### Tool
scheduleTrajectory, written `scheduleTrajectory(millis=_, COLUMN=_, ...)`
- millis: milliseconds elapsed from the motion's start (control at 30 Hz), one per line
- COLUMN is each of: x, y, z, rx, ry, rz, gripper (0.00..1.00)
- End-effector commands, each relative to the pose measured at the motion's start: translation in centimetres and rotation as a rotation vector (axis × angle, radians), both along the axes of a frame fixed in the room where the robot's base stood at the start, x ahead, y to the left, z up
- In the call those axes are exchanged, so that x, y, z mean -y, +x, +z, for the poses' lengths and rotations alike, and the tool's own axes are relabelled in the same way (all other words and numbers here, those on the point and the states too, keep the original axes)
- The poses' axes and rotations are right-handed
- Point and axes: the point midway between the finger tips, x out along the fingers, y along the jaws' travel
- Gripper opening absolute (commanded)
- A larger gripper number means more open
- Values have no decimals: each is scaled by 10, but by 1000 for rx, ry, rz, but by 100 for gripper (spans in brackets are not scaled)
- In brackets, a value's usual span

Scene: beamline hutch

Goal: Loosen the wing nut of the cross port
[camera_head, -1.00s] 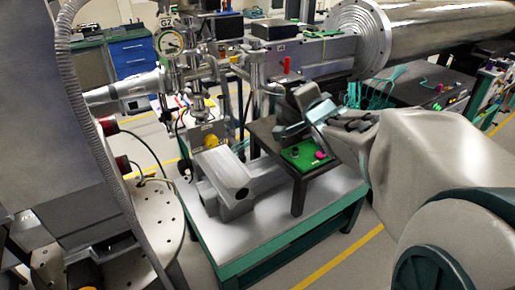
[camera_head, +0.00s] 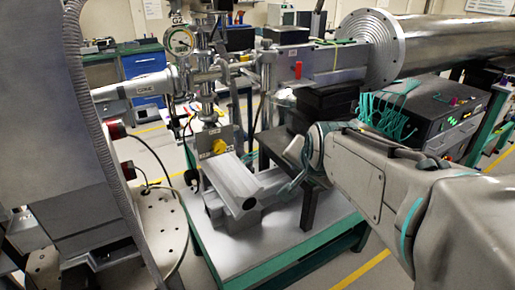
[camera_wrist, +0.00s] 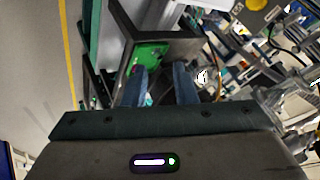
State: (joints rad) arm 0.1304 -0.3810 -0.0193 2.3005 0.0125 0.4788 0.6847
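The vacuum cross with its ports (camera_head: 207,72) stands left of centre in the head view, with a round gauge (camera_head: 180,42) at its upper left. I cannot make out the wing nut at this size. A green board (camera_wrist: 150,55) lies just beyond the fingers.
A dark stand (camera_head: 312,205) rises from the teal-framed table (camera_head: 232,250). A grey block-shaped housing (camera_head: 233,184) and a yellow knob (camera_head: 222,147) sit below the cross. A large steel tube (camera_head: 450,42) runs at upper right.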

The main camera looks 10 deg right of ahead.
Motion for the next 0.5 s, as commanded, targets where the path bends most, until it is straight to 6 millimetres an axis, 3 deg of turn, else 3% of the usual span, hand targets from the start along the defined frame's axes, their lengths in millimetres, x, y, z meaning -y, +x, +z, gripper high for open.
scheduleTrajectory(millis=200, x=-19, y=-16, z=-15, rx=-83, ry=7, rz=99, gripper=25)
scheduleTrajectory(millis=500, x=-26, y=-22, z=-19, rx=-112, ry=12, rz=137, gripper=25)
